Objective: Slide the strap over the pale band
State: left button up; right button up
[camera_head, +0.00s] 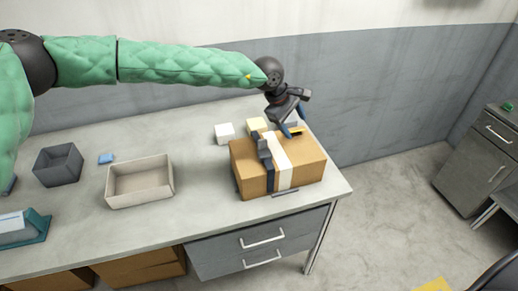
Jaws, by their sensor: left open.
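A brown cardboard box (307,163) sits near the right end of the table. A pale band (283,173) runs over its top and down its front face. A dark strap (269,174) with a grey piece (263,148) on it lies just left of the pale band, alongside it. My left gripper (294,122) is open, with blue fingertips, over the back edge of the box near the pale band. I cannot tell whether it touches the box. The strap's far side is hidden. My right gripper is not in view.
White and cream blocks (224,131) stand behind the box. An empty beige tray (140,184), a dark grey bin (58,165) and a small blue item (106,158) are to the left. The table (205,190) is clear between tray and box.

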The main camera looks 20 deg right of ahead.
aim_at(265, 152)
pick_arm(q)
jog(key=a+m+y, duration=0.1)
jog(key=a, duration=0.1)
jog(key=a+f+m+y, duration=0.1)
jog(key=a+m+y, duration=0.1)
jog(key=a, duration=0.1)
jog(key=a+f+m+y, duration=0.1)
jog(key=a+y, duration=0.1)
jog(key=a, duration=0.1)
jog(key=shift+w+a+m, duration=0.1)
jog(key=shift+w+m, duration=0.2)
jog(key=shift+w, duration=0.05)
jog(key=shift+a+m, duration=0.25)
jog(key=shift+m, duration=0.35)
jog(key=shift+f+p, duration=0.4)
jog(key=shift+f, duration=0.1)
notch_tip(265, 152, down, 6)
jog(key=p, duration=0.3)
jog(key=shift+r, duration=0.2)
jog(key=shift+f, duration=0.65)
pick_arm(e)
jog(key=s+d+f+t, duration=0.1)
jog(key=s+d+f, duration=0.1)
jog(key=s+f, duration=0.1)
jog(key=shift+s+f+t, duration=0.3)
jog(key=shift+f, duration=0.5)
pick_arm(q)
jog(key=shift+c, duration=0.2)
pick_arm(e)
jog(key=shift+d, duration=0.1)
